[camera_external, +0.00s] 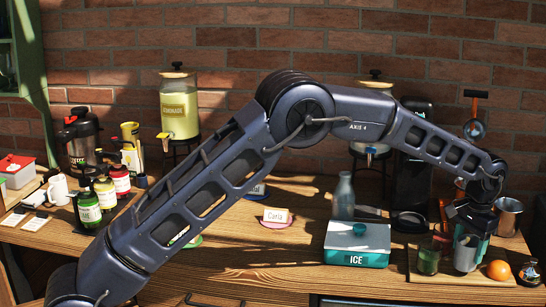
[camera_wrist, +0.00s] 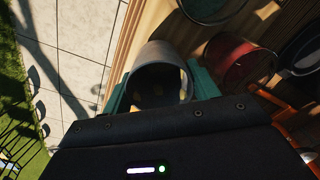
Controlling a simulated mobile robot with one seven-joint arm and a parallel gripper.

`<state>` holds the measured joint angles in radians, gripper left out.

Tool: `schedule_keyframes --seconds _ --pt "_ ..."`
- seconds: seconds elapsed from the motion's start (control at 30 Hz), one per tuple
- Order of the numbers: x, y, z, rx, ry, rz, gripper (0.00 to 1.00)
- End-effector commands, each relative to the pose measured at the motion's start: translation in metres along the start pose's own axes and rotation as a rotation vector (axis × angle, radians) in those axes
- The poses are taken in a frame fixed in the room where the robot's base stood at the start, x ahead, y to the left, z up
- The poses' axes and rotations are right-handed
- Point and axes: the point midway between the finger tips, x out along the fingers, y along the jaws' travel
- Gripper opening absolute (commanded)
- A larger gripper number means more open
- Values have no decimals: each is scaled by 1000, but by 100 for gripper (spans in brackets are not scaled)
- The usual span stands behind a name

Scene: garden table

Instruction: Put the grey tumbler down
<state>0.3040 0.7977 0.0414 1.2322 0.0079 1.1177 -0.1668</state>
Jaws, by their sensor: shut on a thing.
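The grey tumbler (camera_external: 465,254) is upright at the right end of the table, over the wooden board (camera_external: 450,284). My gripper (camera_external: 470,236) is shut on it from above. In the wrist view the tumbler (camera_wrist: 165,53) sits between the two teal fingers of my gripper (camera_wrist: 160,92), its open mouth towards the camera and its inside dark. Its base looks at or very near the board; I cannot tell whether it touches.
A green glass (camera_external: 429,260) is close on the left, an orange (camera_external: 498,270) close on the right. A metal cup (camera_external: 508,216) stands behind, a small dark jar (camera_external: 529,273) at far right. The ICE box (camera_external: 357,244) is left of the board. The table's front edge is near.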

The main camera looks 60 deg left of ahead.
Motion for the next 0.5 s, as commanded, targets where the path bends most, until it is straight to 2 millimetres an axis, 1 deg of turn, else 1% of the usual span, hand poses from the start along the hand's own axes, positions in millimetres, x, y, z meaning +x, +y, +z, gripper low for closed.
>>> schedule_keyframes --seconds 0.03,0.13,0.5 --pt "8 0 0 0 -2 0 37" --pt "16 0 0 0 -1 0 37" --pt "19 1 0 0 -1 0 37"
